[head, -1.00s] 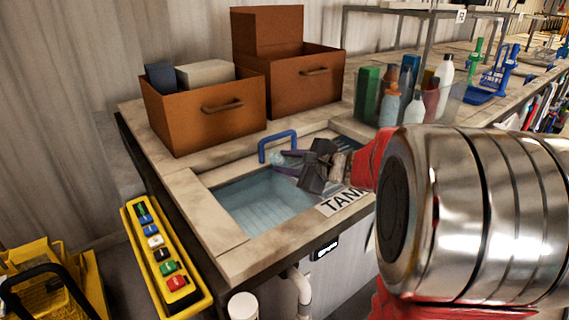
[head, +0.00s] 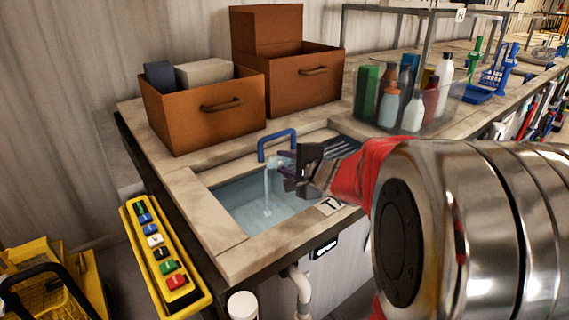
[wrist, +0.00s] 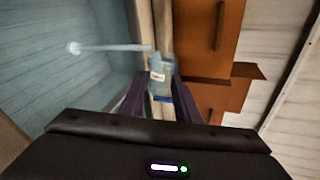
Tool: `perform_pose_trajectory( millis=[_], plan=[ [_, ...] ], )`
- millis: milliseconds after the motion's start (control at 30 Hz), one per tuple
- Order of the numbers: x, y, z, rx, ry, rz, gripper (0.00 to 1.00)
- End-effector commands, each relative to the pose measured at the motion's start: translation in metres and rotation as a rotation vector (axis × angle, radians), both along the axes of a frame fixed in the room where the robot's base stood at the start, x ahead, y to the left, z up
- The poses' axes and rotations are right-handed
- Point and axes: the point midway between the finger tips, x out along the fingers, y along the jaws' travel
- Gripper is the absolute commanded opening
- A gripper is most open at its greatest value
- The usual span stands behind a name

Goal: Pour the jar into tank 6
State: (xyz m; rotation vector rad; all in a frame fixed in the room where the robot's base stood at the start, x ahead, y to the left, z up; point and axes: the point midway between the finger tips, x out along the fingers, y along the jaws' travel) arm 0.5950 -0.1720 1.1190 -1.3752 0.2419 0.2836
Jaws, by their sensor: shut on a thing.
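My gripper (head: 288,172) is over the tank and shut on the jar. The jar (wrist: 160,75) is pale blue and clear with a white label, between the two purple fingers in the wrist view. In the head view the jar (head: 276,161) is small and partly hidden by the gripper. It is tilted, and a pale stream (head: 267,192) falls from it into the water of the tank (head: 236,247). The stream also shows in the wrist view (wrist: 110,48). The tank's label is mostly hidden by my arm, so its number cannot be read.
A blue handle (head: 277,145) stands at the tank's back edge. Two brown drawer boxes (head: 205,115) stand behind it. A clear bin of bottles (head: 440,103) is at the right. A yellow button box (head: 165,255) hangs at the left.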

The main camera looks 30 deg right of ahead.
Motion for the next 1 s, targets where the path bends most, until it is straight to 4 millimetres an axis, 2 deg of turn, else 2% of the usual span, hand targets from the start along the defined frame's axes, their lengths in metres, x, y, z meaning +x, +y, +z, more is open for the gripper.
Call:
perform_pose_trajectory(
  millis=[1000],
  plan=[
    [-0.0016,0.0112,0.0076,-0.409,-0.080,0.001,0.06]
  ],
)
